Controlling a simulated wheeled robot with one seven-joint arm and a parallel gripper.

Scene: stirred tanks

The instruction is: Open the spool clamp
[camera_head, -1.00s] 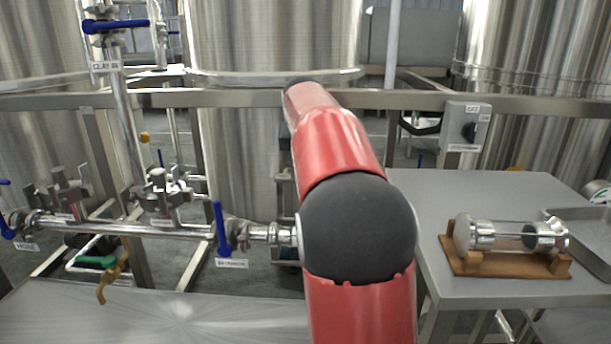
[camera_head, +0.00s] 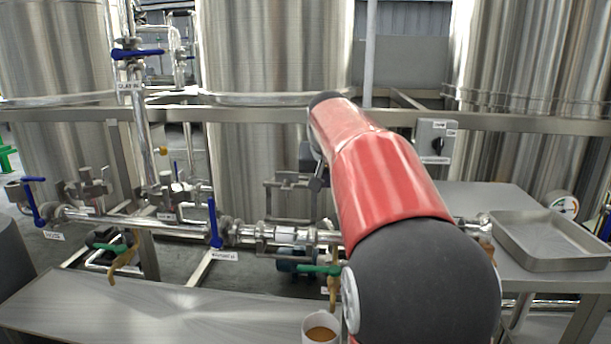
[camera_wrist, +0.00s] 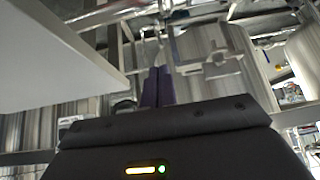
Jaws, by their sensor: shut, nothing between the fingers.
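A short steel pipe section (camera_head: 290,236) with a white label, likely the spool, sits at the right end of the horizontal pipe line in the head view. Clamp-like fittings (camera_head: 262,236) join it on the left; I cannot tell which is the spool clamp or whether it is shut. My gripper (camera_wrist: 156,86) shows in the wrist view with its dark purple fingers together and empty. A blurred steel fitting with bars (camera_wrist: 210,66) lies beyond and right of the fingertips, apart from them. In the head view my arm hides what is right of the pipe section.
A blue-handled valve (camera_head: 214,222) stands left of the pipe section, and a green-handled valve (camera_head: 318,270) below it. A cup of brown liquid (camera_head: 320,328) is at the bottom. A bench (camera_head: 150,312) lies in front. A steel tray (camera_head: 550,262) is on the right table.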

